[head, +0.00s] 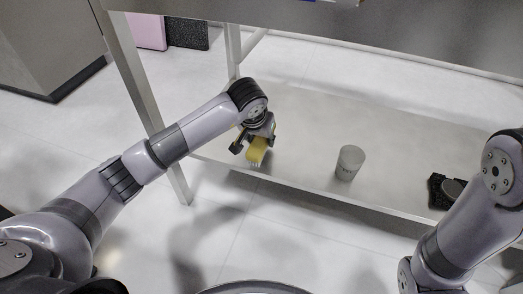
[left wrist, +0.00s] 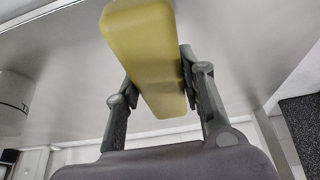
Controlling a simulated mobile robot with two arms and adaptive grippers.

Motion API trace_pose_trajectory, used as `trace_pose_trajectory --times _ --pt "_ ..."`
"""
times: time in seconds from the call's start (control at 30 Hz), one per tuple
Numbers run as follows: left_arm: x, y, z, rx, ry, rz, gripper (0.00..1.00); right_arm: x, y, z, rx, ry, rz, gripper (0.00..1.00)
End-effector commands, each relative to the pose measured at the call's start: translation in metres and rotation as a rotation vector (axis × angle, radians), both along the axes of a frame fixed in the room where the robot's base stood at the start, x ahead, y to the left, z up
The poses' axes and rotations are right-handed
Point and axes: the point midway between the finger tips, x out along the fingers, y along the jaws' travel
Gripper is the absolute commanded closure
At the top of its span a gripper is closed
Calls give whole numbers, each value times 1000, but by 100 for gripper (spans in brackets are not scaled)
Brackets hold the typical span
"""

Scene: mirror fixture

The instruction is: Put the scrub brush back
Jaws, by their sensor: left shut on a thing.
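The scrub brush (head: 257,151) has a yellow body, with pale bristles showing at its lower end in the head view. My left gripper (head: 253,144) is shut on it and holds it near the front edge of the low metal shelf (head: 300,165). In the left wrist view the yellow body of the brush (left wrist: 143,50) lies between the two fingers, its long side pointing away from the palm. The bristles are hidden there.
A grey cup (head: 349,162) stands on the shelf right of the brush; it also shows at the left of the left wrist view (left wrist: 14,100). Metal table legs (head: 150,95) flank the shelf. Shelf space between brush and cup is clear.

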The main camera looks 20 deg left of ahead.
Motion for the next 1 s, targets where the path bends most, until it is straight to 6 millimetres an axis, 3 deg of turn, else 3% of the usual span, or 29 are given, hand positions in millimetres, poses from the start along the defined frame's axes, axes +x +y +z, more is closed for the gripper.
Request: trace_pose_trajectory --times 0.2,0.6,0.63,0.9,1.0 --pt "-1 -1 -34 -2 2 -1 90 -5 0 -20 -1 -13 0 57" --pt "0 0 -37 1 -1 -1 90 -5 0 -21 -1 -13 0 57" --pt "0 0 -37 1 0 -1 63 -5 0 -20 -1 -13 0 57" --pt "0 0 -37 0 0 0 45 -5 0 -20 -1 -13 0 57" --pt "0 0 -37 0 0 0 44 -5 0 -20 -1 -13 0 57"
